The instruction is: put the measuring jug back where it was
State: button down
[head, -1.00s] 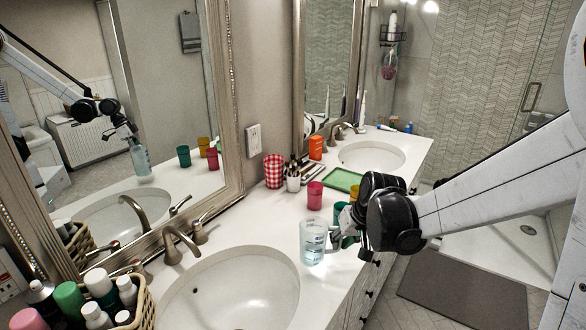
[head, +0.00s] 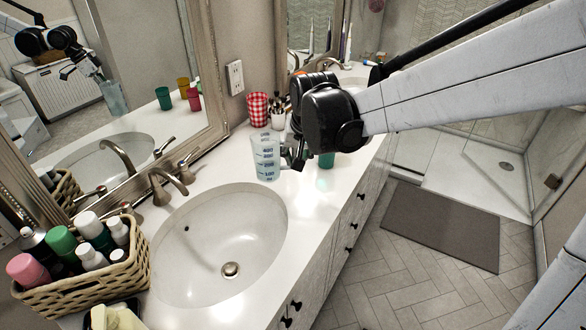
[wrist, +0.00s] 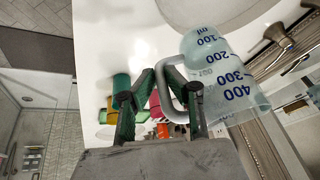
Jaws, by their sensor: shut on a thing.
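The measuring jug (head: 265,157) is clear, light blue plastic with blue volume marks. In the head view it appears upright over the white counter, between the near sink and the checkered cup. I cannot tell whether its base touches the counter. My gripper (head: 292,156) is at the jug's right side, shut on its handle. In the wrist view the jug (wrist: 228,78) fills the right, and its grey handle runs between the fingers of my gripper (wrist: 160,80). The fingertips are partly hidden.
The near sink (head: 220,245) lies in front of the jug, with its faucet (head: 165,185) to the left. A red checkered cup (head: 257,109) stands behind the jug. A teal cup (head: 326,160) is partly hidden below my arm. A basket of bottles (head: 80,265) stands at the left.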

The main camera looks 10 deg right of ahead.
jog(key=shift+w+r, duration=0.1)
jog(key=shift+w+d+f, duration=0.95)
jog(key=shift+d+f, duration=0.65)
jog(key=shift+f, duration=0.2)
jog(key=shift+w+d+f, duration=0.9)
jog(key=shift+d+f, duration=0.7)
jog(key=shift+f, duration=0.15)
jog(key=shift+w+d+f, duration=0.95)
jog(key=shift+d+f, duration=0.65)
jog(key=shift+f, duration=0.2)
jog(key=shift+f, duration=0.2)
jog(key=c, duration=1.8)
grip_release()
jog(key=shift+o, duration=0.2)
jog(key=shift+r, duration=0.15)
